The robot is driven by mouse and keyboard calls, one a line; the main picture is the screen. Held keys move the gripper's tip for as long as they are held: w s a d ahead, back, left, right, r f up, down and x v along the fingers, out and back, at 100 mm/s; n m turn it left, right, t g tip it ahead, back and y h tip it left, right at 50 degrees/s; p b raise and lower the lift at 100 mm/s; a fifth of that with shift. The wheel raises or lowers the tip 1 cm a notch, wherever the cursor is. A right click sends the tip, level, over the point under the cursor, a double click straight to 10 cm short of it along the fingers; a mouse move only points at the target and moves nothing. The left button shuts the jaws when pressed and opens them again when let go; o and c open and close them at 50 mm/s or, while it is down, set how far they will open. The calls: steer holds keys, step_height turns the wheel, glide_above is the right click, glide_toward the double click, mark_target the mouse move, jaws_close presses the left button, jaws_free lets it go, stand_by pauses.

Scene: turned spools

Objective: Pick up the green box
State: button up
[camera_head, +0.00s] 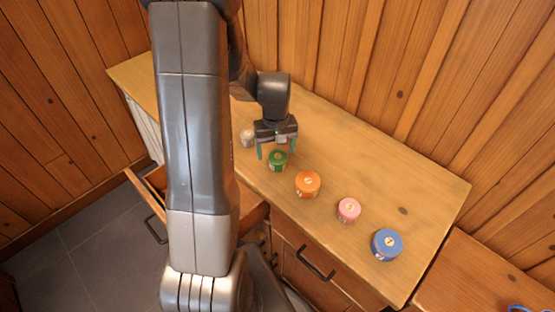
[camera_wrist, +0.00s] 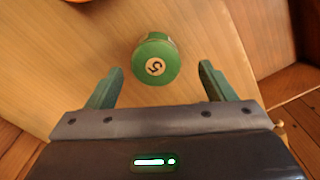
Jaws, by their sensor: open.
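The green box (camera_head: 277,161) is a small round green container with a pale disc marked "5" on its lid. It stands upright on the wooden counter (camera_head: 420,185). In the wrist view the green box (camera_wrist: 156,62) lies ahead of and between the fingertips, touching neither finger. My gripper (camera_head: 275,153) is open and empty, right by the green box in the head view. It also shows in the wrist view (camera_wrist: 160,82), with its two green fingers spread apart.
An orange container (camera_head: 308,184), a pink one (camera_head: 348,210) and a blue one (camera_head: 387,245) stand in a row to the right. A whitish container (camera_head: 247,138) stands to the left. An open drawer (camera_head: 150,190) is below the counter. The counter's back is clear.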

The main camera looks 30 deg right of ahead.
mark_target(277, 155)
steer(key=shift+d+f, duration=0.15)
steer(key=shift+f, duration=0.85)
steer(key=shift+d+f, duration=0.1)
steer(key=shift+f, duration=0.85)
steer(key=c, duration=1.1)
steer(key=shift+o, duration=0.2)
steer(key=shift+r, duration=0.15)
